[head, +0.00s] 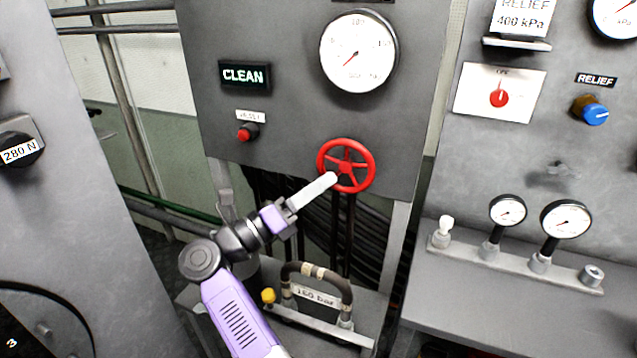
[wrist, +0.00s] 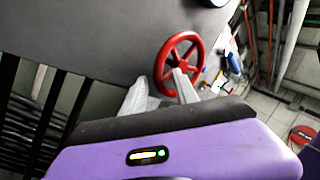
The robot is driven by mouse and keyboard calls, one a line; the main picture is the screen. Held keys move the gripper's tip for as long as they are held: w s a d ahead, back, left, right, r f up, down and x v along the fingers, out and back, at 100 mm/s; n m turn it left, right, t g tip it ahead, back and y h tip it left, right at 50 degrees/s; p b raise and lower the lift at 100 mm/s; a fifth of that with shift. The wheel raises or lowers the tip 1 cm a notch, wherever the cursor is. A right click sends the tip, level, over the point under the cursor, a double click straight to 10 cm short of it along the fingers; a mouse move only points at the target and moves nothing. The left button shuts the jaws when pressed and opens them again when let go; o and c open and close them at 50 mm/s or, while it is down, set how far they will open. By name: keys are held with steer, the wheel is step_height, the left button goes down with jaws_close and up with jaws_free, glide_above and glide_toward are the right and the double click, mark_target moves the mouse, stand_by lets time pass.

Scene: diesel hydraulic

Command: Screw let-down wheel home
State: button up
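The red let-down wheel (head: 346,166) has a round rim and spokes. It is mounted low on the dark grey panel below the large gauge, and it also shows in the wrist view (wrist: 181,66). My gripper (head: 334,178) reaches it from the lower left, its pale fingers overlapping the wheel's lower left part in the head view. In the wrist view my gripper (wrist: 163,83) shows two fingers with a gap between them, one in front of the wheel and one to its left. I cannot tell whether they touch the rim or a spoke.
The large gauge (head: 358,52), the CLEAN sign (head: 244,75) and a red button (head: 245,134) are on the same panel. A curved hose (head: 318,272) and yellow-capped fitting (head: 268,296) lie below. Small gauges (head: 566,220) stand on the right bench.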

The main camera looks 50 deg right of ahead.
jaws_close()
